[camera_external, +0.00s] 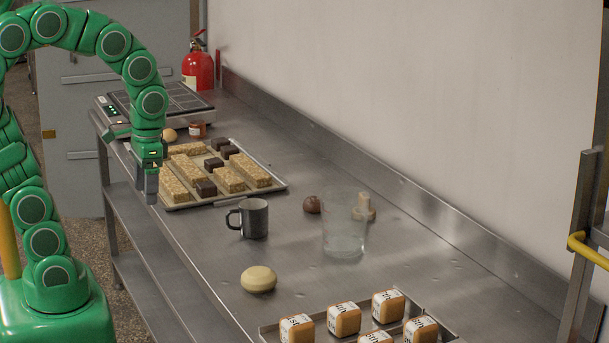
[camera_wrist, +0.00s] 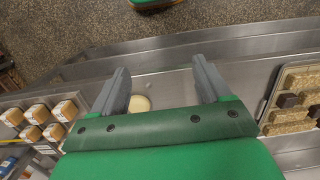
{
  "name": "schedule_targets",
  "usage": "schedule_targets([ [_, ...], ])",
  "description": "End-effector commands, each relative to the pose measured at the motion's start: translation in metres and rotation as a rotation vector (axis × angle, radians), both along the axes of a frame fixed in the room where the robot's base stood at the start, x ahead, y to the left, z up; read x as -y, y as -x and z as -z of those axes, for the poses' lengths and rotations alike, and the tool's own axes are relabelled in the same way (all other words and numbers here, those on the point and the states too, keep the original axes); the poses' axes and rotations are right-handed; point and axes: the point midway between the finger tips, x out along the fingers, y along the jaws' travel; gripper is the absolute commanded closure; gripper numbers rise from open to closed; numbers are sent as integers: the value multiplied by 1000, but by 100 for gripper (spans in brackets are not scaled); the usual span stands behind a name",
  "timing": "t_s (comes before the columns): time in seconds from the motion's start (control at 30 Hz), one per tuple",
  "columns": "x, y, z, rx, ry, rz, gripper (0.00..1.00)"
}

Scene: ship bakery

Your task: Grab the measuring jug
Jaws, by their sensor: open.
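A clear, see-through measuring jug (camera_external: 344,228) stands upright on the steel counter, right of a dark mug, in the external view. I cannot make it out in the wrist view; my gripper's body hides part of the counter there. My gripper (camera_external: 150,188) is empty near the counter's front edge, to the left of the jug and well apart from it, beside the tray of bars. In the wrist view my gripper (camera_wrist: 162,80) has its two grey fingers spread wide.
A dark mug (camera_external: 253,219) and a pale round bun (camera_external: 258,279) stand left of the jug. Behind it are a brown ball (camera_external: 312,204) and a wooden piece (camera_external: 364,207). A tray of bars (camera_external: 282,184) lies farther back; labelled cubes (camera_external: 344,319) sit in front.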

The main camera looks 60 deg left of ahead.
Motion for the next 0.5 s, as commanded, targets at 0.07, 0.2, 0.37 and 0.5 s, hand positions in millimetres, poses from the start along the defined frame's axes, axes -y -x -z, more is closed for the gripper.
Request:
schedule_targets([
  [0.07,2,-24,-3,19,-5,-4,23],
  [0.2,5,-63,-5,51,-13,-15,23],
  [0.37,9,-108,-7,87,-21,-27,23],
  [0.5,15,-148,-6,119,-27,-35,23],
])
